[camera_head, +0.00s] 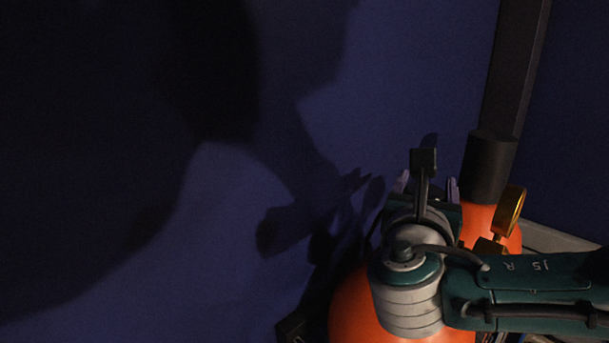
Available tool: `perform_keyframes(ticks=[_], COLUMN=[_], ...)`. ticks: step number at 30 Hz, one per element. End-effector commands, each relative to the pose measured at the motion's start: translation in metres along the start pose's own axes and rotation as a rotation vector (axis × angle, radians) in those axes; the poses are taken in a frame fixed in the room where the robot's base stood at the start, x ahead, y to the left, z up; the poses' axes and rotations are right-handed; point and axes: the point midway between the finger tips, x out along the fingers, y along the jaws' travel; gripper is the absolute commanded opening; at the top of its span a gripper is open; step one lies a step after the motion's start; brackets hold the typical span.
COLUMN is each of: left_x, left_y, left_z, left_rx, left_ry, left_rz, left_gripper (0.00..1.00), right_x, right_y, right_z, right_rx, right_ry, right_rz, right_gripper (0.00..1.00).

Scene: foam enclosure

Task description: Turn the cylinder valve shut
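The orange cylinder (350,312) stands at the lower right of the head view, largely covered by my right arm. A brass gauge (511,208) sits at its upper right side. The valve cannot be made out; my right wrist hides the middle of the cylinder's top. My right gripper (428,187) is over the far side of the cylinder, pointing away from me. Its two pale fingertips show apart on either side of a small dark block on my wrist. What lies between them is hidden. My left gripper is not in view.
A dark blue foam wall fills the left and middle, with large shadows on it. A black cylindrical piece (489,166) with a dark post (515,70) above it rises behind the gauge. A small dark block (291,329) is at the bottom edge, left of the cylinder.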

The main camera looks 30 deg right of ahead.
Motion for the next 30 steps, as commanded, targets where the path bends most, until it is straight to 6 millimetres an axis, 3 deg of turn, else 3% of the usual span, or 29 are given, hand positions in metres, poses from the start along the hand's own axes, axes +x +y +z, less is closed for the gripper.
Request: perform_keyframes(ticks=[8, 17, 30], left_x=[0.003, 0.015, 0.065], left_y=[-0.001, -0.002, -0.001], left_z=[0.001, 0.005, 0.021], left_rx=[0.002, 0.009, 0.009], left_ry=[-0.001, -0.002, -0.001], left_rz=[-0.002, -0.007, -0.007], left_gripper=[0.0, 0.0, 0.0], right_x=[0.001, -0.001, -0.006], right_y=[-0.001, -0.007, -0.019], right_z=[0.0, -0.002, -0.006], right_rx=[0.004, 0.008, 0.007], right_ry=[-0.004, -0.003, -0.004], right_rz=[-0.052, -0.256, -0.67], right_gripper=[0.11, 0.11, 0.11])
